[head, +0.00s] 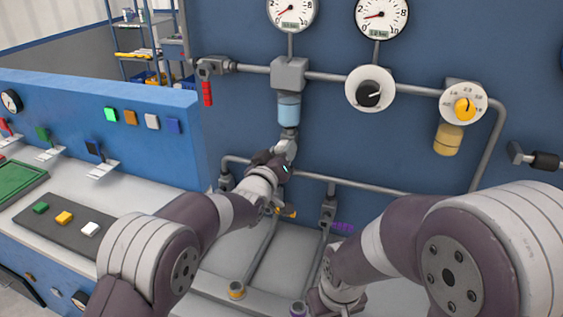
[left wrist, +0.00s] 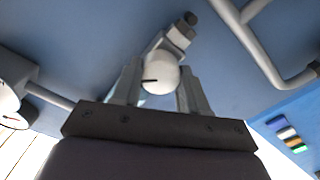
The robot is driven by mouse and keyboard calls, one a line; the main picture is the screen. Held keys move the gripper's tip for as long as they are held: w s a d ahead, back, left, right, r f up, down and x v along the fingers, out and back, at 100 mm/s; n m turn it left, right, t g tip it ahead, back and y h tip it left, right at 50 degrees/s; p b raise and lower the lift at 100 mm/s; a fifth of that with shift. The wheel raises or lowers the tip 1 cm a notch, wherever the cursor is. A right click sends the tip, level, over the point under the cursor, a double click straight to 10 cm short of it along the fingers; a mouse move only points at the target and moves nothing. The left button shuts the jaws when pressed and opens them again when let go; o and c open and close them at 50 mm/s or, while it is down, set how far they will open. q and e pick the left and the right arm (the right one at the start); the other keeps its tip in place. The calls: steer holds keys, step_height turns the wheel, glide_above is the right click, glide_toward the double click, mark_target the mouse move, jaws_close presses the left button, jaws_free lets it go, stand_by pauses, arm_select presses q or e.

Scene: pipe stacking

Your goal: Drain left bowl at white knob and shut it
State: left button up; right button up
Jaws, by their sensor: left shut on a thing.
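The left bowl (head: 289,110) is a light blue see-through cup under a grey block on the wall pipe. My left gripper (head: 287,150) is right below it in the head view, covering most of what hangs there. In the left wrist view the white knob (left wrist: 160,80), with a dark mark on its face, sits between the two fingers of my left gripper (left wrist: 158,90). The gripper is shut on this knob. A grey fitting with a dark end (left wrist: 177,38) extends behind the knob. My right arm bends down at the lower right of the head view; its fingers do not show.
A red-handled valve (head: 207,92) is left of the bowl. A black-knob regulator (head: 369,90), a yellow-knob dial (head: 464,106) and an amber bowl (head: 448,139) are to the right. Lower pipes carry a yellow handle (head: 286,212) and a purple handle (head: 342,228). A blue console (head: 160,160) stands left.

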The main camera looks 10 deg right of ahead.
arm_select(q)
steer(key=shift+a+n+b, duration=0.1)
steer(key=shift+n+b, duration=1.8)
steer(key=shift+n, duration=2.6)
arm_select(e)
steer(key=shift+f, duration=2.15)
arm_select(q)
steer(key=o, duration=1.1)
steer(key=shift+w, duration=0.1)
steer(key=shift+c, duration=0.2)
arm_select(e)
steer(key=shift+f, duration=0.1)
arm_select(q)
steer(key=b+v, duration=0.2)
steer(key=v, duration=1)
steer(key=shift+s+a, duration=0.25)
steer(key=shift+s, duration=0.05)
arm_select(e)
step_height(320, 180, down, 2)
steer(key=shift+f, duration=0.2)
